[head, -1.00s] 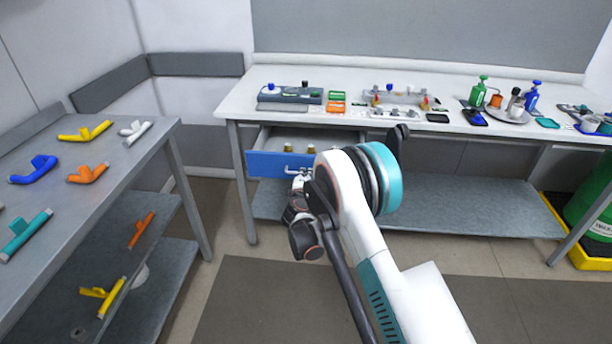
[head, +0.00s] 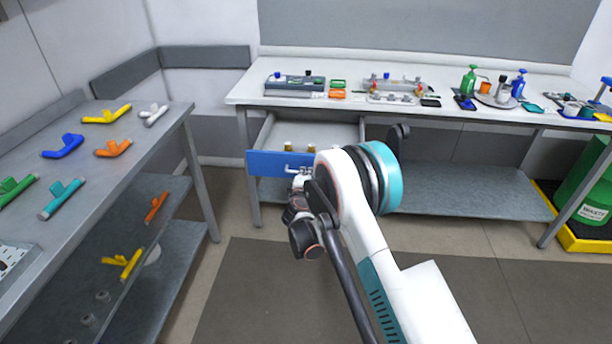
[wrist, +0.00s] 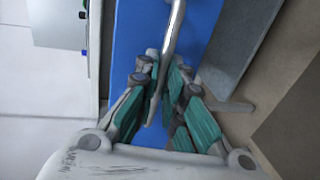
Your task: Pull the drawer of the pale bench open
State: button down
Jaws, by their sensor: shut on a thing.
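The pale bench (head: 540,118) stands along the back wall. Its blue-fronted drawer (head: 265,163) is out from under the bench top at the left end, and its grey inside shows with small brown-gold items (head: 311,147) in it. My gripper (head: 300,172) is at the drawer front, partly hidden by my arm in the head view. In the wrist view, the drawer's metal handle (wrist: 175,30) runs down between the green-padded fingers of my gripper (wrist: 162,105), which are closed around it. The blue drawer front (wrist: 135,40) lies just behind the fingers.
A grey side table (head: 95,190) with coloured pipe fittings stands at left, with shelves below. Bottles, trays and a switch box (head: 295,83) sit on the bench top. A green drum (head: 590,185) stands in a yellow tray at right. The floor before the bench is clear.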

jog(key=c, duration=1.7)
grip_release()
jog(key=v, duration=1.2)
jog(key=shift+f, duration=0.1)
